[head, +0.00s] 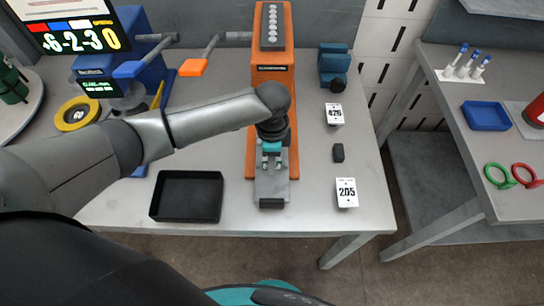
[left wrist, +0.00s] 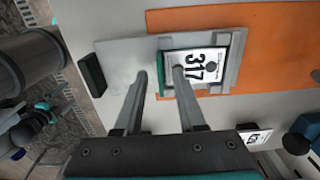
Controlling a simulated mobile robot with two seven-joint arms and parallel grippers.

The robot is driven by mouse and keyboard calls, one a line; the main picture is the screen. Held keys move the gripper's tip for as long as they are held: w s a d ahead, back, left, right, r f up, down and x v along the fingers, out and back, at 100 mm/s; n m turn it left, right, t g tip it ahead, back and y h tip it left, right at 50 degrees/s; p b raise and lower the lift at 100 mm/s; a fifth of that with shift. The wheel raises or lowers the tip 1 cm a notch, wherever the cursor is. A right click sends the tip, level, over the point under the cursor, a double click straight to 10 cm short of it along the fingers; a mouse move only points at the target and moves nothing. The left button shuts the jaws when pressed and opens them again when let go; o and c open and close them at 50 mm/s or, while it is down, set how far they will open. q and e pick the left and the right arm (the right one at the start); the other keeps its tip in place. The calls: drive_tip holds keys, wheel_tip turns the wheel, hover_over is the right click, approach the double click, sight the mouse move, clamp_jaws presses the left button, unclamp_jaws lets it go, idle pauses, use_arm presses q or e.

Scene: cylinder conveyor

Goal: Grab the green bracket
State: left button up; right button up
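In the left wrist view, a dark green bracket (left wrist: 161,90) shows as a narrow strip along the left edge of a white card marked 317 (left wrist: 197,66). The card lies in a grey fixture (left wrist: 236,72). My left gripper (left wrist: 160,73) is open, its two grey fingers apart on either side of the green strip, with nothing seen clamped between them. I cannot tell the height of the fingertips over the strip. In the head view my left gripper (head: 270,166) points down over the fixture and hides most of the bracket. My right gripper is not in view.
The fixture sits at the front of an orange machine (head: 272,80). A black tray (head: 187,196) lies to its left. A card marked 205 (head: 346,192), a card marked 426 (head: 334,114) and a small dark block (head: 338,152) lie to its right. A blue press (head: 137,60) stands at back left.

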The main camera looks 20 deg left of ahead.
use_arm(q)
clamp_jaws()
idle(1.2)
